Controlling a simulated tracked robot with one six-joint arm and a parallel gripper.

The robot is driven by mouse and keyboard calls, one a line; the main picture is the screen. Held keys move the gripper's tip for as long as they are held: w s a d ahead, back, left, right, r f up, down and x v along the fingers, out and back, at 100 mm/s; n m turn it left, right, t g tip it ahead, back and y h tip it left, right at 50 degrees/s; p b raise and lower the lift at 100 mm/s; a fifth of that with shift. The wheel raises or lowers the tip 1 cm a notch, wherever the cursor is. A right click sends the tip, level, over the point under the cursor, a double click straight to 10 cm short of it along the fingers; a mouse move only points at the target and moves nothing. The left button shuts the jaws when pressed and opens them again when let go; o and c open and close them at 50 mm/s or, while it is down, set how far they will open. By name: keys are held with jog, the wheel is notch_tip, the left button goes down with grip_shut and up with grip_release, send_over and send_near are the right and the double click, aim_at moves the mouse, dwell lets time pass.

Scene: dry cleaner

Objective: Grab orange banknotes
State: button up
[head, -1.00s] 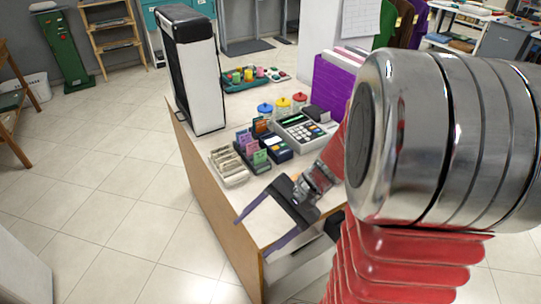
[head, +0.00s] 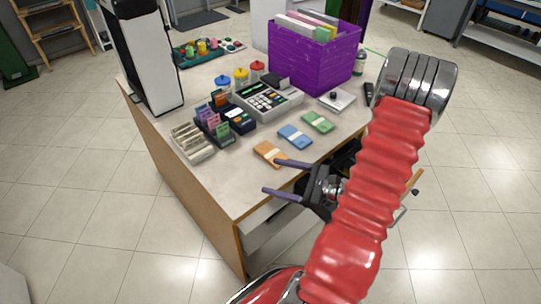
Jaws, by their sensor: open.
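The orange banknotes (head: 269,153) lie flat on the counter (head: 232,187) near its front edge, as a small stack with a pale band. My gripper (head: 279,177) is open and empty, just to the right and in front of the stack. Its two fingers point left. The upper finger's tip is close to the orange stack; I cannot tell whether it touches. Blue banknotes (head: 295,136) and green banknotes (head: 318,122) lie in a row behind and to the right of the orange ones.
A cash register (head: 267,102), a card terminal (head: 237,119), a ticket rack (head: 213,130) and a pale coin tray (head: 193,143) stand behind. A purple box (head: 311,60) holds folders. The counter's front left corner is clear.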

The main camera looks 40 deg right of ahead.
aim_at(292, 172)
jog(key=s+d+f+m+t+h, duration=0.3)
jog(key=s+d+f+m+h, duration=0.2)
jog(key=d+f+m+h, duration=0.2)
jog(key=d, duration=0.2)
jog(key=shift+d+m, duration=0.3)
jog(key=shift+d, duration=0.1)
jog(key=shift+w, duration=0.1)
jog(key=shift+w+a, duration=0.15)
jog(key=shift+w, duration=1.9)
jog(key=shift+w+a, duration=0.1)
jog(key=shift+w, duration=1.95)
jog(key=shift+w+a, duration=0.15)
jog(key=shift+w, duration=2.6)
jog(key=shift+c, duration=0.6)
jog(key=c, duration=1)
